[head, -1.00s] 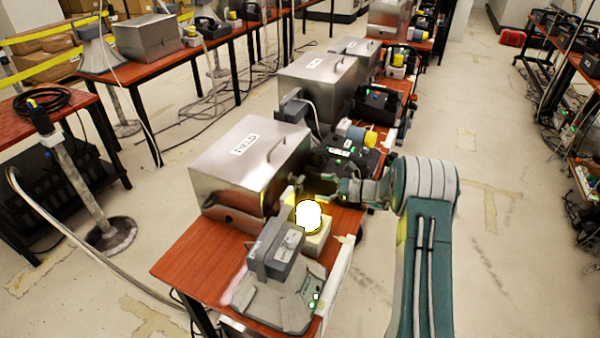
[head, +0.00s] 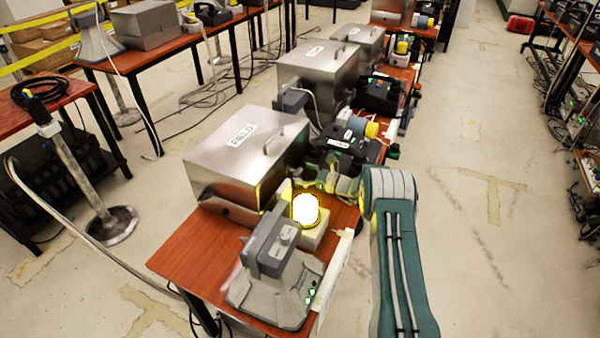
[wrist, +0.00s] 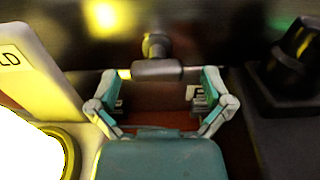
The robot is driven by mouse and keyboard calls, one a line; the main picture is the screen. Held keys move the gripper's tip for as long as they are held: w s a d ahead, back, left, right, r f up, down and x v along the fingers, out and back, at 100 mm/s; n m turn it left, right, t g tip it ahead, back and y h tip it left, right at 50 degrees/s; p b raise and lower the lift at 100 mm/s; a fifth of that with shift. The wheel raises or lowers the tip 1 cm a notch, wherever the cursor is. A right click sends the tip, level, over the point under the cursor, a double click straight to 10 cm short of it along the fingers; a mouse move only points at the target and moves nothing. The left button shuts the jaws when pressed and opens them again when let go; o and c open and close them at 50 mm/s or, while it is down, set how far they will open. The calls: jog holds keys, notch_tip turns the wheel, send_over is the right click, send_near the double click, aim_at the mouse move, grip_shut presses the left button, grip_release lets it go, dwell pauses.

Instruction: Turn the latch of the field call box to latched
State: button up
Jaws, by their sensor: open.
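The field call box (head: 235,165) is a shiny metal case with a FIELD label and a lid handle, on the near end of the red-brown table. In the wrist view, a small grey latch (wrist: 157,68) with a round stem and crossbar stands out from the dark metal face. My gripper (wrist: 160,88) is open, with one finger on each side of the crossbar and the crossbar near fingertip level. I cannot tell whether a finger touches it. In the head view my gripper (head: 318,180) is at the box's right face, small and partly hidden.
A glowing lamp (head: 305,209) stands close beside my gripper and fills the lower left of the wrist view. A label plate ending in LD (wrist: 32,60) is at left and a black knob (wrist: 290,65) at right.

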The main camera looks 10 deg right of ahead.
jog(key=shift+w+a, duration=0.3)
jog(key=shift+a, duration=0.45)
jog(key=c, duration=1.1)
jog(key=shift+d, duration=0.15)
jog(key=shift+n, duration=0.4)
jog(key=n, duration=0.5)
jog(key=shift+n, duration=0.3)
jog(key=n, duration=0.4)
jog(key=shift+s+f, duration=0.1)
jog(key=shift+s, duration=0.05)
jog(key=shift+n, duration=1.3)
jog(key=shift+a+f, duration=0.1)
jog(key=shift+a, duration=0.1)
jog(key=shift+s, duration=0.1)
